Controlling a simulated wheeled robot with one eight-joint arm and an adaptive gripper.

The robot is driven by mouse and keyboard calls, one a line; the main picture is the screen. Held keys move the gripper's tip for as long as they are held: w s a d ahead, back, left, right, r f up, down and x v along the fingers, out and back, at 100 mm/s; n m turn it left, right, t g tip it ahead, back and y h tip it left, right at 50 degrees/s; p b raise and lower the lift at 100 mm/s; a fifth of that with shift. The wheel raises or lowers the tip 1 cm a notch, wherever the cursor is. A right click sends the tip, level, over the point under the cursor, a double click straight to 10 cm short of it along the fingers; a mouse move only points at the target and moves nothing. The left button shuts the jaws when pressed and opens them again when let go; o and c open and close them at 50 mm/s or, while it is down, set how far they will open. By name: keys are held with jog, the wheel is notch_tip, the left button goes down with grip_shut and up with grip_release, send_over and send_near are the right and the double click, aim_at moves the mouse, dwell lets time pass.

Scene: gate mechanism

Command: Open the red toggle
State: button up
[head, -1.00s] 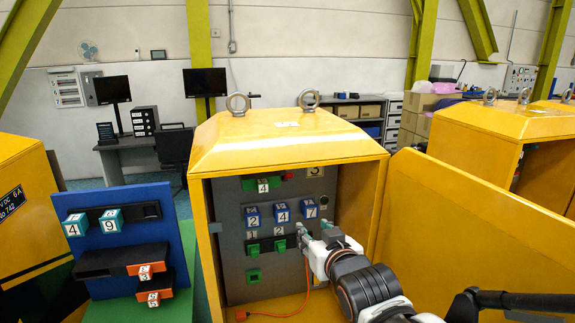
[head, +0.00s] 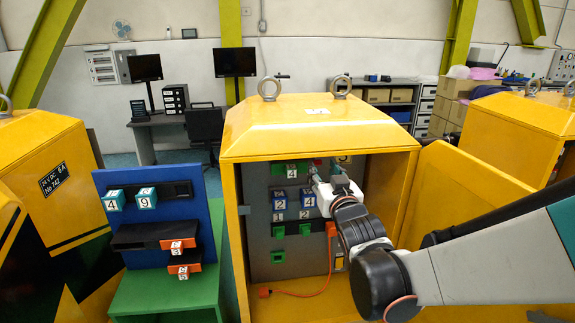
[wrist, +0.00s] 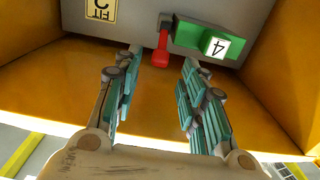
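The red toggle (wrist: 161,48) is a short red lever on the grey panel, beside a green block marked 4 (wrist: 215,46). In the wrist view it lies between and just beyond my fingertips; I cannot tell any contact. In the head view only a small bit of red (head: 318,162) shows near the panel's top, right of the green block. My gripper (wrist: 160,62) is open with nothing between its fingers. In the head view my gripper (head: 315,172) reaches into the yellow cabinet, close to the panel, and partly covers the upper right.
The yellow cabinet's walls (head: 402,200) and roof (head: 318,125) enclose the panel. Blue numbered blocks (head: 279,199) and green pieces (head: 278,231) sit lower. An orange plug (head: 331,230) and cable (head: 295,294) are below my arm. A blue board (head: 160,215) stands left.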

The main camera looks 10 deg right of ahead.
aim_at(319, 164)
jog(key=shift+w, duration=2.35)
grip_shut()
